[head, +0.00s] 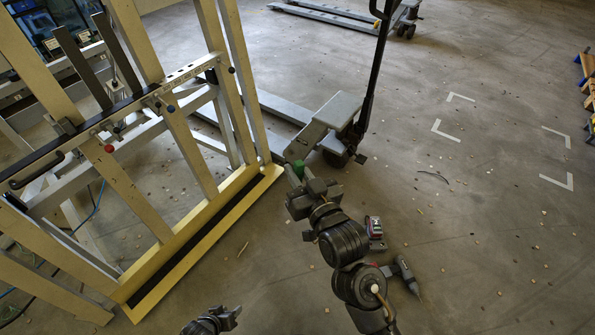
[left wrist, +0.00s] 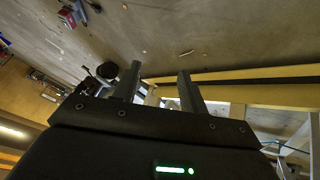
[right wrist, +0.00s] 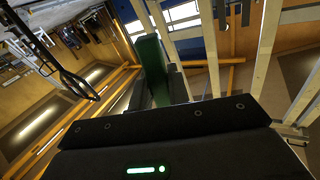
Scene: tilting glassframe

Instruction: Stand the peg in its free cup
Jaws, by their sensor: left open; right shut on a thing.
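A green peg (right wrist: 152,70) is held between the fingers of my right gripper (head: 298,178). In the head view only the green end of the peg (head: 299,167) shows at the fingertips, beside the lower right corner of the tilting frame. In the right wrist view the peg stands along the fingers, and its lower part is hidden by the gripper. My left gripper (head: 228,316) is open and empty at the bottom of the head view; its spread fingers show in the left wrist view (left wrist: 158,84). I cannot make out a free cup for certain in any view.
The tilting frame (head: 200,230) with pale yellow bars fills the left side. A pallet truck (head: 338,110) stands close behind my right gripper. A cordless drill (head: 405,272) and a red-and-grey box (head: 374,228) lie near my right arm. The floor to the right is mostly free.

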